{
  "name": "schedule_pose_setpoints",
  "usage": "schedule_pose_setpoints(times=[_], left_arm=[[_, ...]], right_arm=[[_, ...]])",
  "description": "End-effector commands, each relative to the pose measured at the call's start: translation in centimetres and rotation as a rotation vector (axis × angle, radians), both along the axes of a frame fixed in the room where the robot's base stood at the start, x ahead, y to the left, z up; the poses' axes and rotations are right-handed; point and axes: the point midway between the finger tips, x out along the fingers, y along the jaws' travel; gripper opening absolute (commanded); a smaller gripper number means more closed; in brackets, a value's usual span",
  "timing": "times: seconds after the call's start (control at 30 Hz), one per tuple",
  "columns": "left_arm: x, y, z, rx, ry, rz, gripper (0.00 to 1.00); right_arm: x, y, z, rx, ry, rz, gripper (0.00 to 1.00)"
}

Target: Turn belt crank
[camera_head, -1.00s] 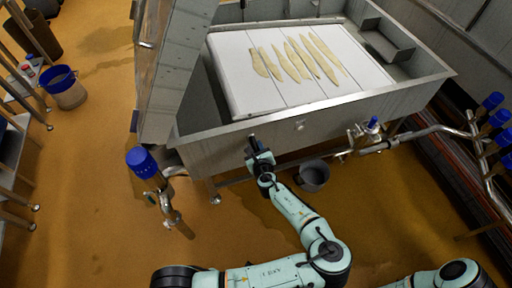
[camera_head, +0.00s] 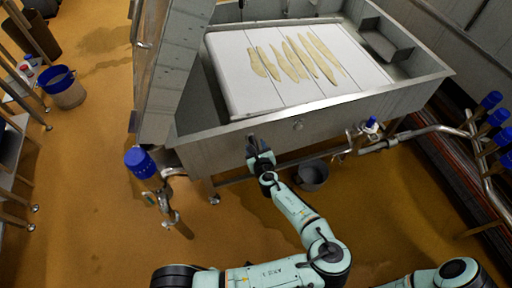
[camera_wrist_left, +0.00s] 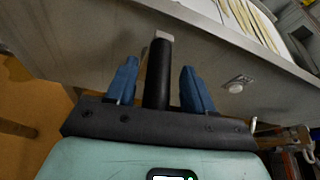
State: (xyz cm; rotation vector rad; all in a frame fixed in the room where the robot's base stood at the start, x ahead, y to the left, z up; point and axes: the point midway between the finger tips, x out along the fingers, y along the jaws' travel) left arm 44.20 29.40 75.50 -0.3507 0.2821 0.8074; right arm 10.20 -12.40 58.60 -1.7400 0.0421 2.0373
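The belt crank shows in the left wrist view as a black cylindrical handle (camera_wrist_left: 158,75) with a light metal end, in front of the vat's steel side. My left gripper (camera_wrist_left: 160,85) has its two blue fingers spread, one on each side of the handle, with a visible gap on both sides. In the head view my left gripper (camera_head: 258,150) is at the front wall of the vat, below its rim, and largely hides the crank. Only a link of my right arm shows at the bottom right; its gripper is out of view.
The steel vat (camera_head: 350,103) holds a white belt (camera_head: 240,85) with several pale strips on it. A grey bucket (camera_head: 312,178) stands on the floor below. A blue-capped valve (camera_head: 140,162) is left of the gripper; pipes (camera_head: 430,133) run at the right. The floor in front is mostly clear.

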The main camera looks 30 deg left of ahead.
Motion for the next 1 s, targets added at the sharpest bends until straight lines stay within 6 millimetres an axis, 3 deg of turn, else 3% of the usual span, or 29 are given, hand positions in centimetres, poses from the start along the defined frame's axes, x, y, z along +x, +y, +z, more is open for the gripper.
schedule_pose_setpoints(times=[0.53,1.0], left_arm=[[-4.4,-4.6,2.6,-0.001,0.000,-0.002,0.53],[-4.9,-4.9,2.8,0.000,0.000,-0.001,0.53]], right_arm=[[-0.2,0.0,-0.5,0.000,0.002,0.000,0.69],[-0.2,0.0,-0.5,0.000,0.002,0.000,0.69]])
